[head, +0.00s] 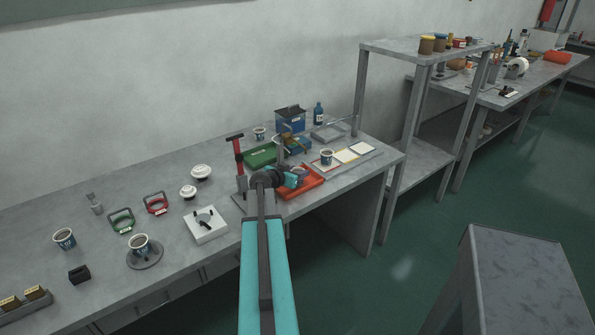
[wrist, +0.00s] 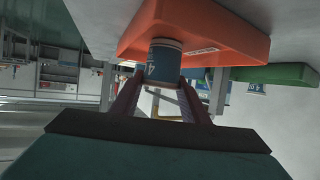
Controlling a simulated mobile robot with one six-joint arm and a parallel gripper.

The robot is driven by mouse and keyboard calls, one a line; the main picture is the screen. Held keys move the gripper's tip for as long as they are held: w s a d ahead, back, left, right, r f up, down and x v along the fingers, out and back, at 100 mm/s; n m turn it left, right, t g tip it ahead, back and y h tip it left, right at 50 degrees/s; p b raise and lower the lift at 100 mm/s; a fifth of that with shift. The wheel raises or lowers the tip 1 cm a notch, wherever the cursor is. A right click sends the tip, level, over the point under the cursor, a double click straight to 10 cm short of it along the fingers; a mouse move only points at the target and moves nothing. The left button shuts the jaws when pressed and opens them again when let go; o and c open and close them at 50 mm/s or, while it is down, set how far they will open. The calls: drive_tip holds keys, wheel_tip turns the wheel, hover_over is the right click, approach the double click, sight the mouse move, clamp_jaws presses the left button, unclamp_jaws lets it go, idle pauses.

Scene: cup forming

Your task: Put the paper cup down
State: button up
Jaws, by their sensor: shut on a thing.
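My gripper (wrist: 163,82) is shut on a paper cup (wrist: 165,62), a blue-and-white one with a white mark, seen between the two fingers in the wrist view. The orange-red tray (wrist: 225,38) is right behind the cup there, and the picture is turned over. In the head view my gripper (head: 291,179) is over the same tray (head: 312,189), and my arm hides much of the cup. I cannot tell whether the cup touches the tray floor.
A green tray (head: 260,157) lies behind left, and a red-and-grey press (head: 238,158) stands left. A white block (head: 205,226) is in front left. More cups stand farther left.

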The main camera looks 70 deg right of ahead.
drive_tip(key=shift+f, duration=0.15)
drive_tip(key=o, duration=1)
drive_tip(key=shift+r, duration=0.2)
drive_tip(key=shift+a+r, duration=0.1)
drive_tip(key=shift+a, duration=0.5)
drive_tip(key=shift+b+v, duration=1.5)
drive_tip(key=shift+v, duration=3.9)
drive_tip(key=shift+w, duration=0.1)
